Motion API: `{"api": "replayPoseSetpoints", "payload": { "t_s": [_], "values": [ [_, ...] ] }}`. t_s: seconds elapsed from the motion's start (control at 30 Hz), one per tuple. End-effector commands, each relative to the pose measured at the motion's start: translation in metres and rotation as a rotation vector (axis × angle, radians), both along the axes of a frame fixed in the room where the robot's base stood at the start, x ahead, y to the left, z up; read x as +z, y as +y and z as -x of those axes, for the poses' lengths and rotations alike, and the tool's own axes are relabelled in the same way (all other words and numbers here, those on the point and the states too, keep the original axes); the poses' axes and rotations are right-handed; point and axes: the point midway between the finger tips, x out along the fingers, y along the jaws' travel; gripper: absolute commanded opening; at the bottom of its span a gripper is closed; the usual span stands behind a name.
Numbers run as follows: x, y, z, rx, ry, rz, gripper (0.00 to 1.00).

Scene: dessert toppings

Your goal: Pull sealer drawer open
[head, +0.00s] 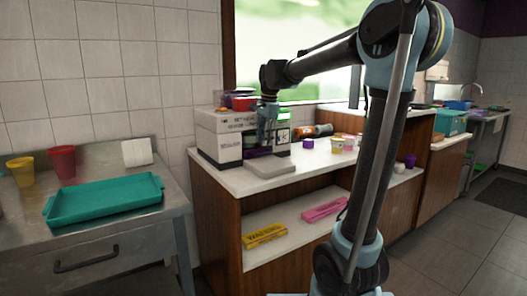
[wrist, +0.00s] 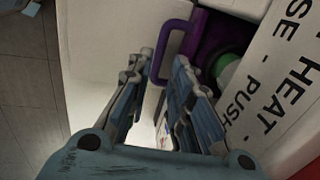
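The sealer is a white box-shaped machine (head: 222,140) with black lettering, standing on the left end of the white counter. Its purple drawer (head: 257,153) shows low at the front. In the wrist view the drawer's purple loop handle (wrist: 178,27) sticks out towards my fingers, and the purple drawer body (wrist: 212,40) lies behind it. My gripper (wrist: 159,70) is open. The lower end of the handle shows in the gap between the fingertips; I cannot tell whether either finger touches it. In the head view my gripper (head: 267,128) hangs down in front of the sealer.
A grey slab (head: 271,168) lies on the counter in front of the sealer. Coloured bowls (head: 241,102) sit on top of it. Several tubs (head: 338,145) stand to the right. A steel table with a teal tray (head: 105,199) is at the left.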

Motion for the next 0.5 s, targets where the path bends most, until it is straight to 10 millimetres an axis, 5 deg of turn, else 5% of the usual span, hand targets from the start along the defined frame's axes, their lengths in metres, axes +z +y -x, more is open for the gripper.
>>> {"api": "replayPoseSetpoints", "payload": {
  "t_s": [0.23,0.5],
  "values": [
    [-0.036,0.004,-0.006,0.000,0.000,0.000,0.20],
    [-0.051,0.005,-0.008,0.000,0.000,0.000,0.20]
  ]
}}
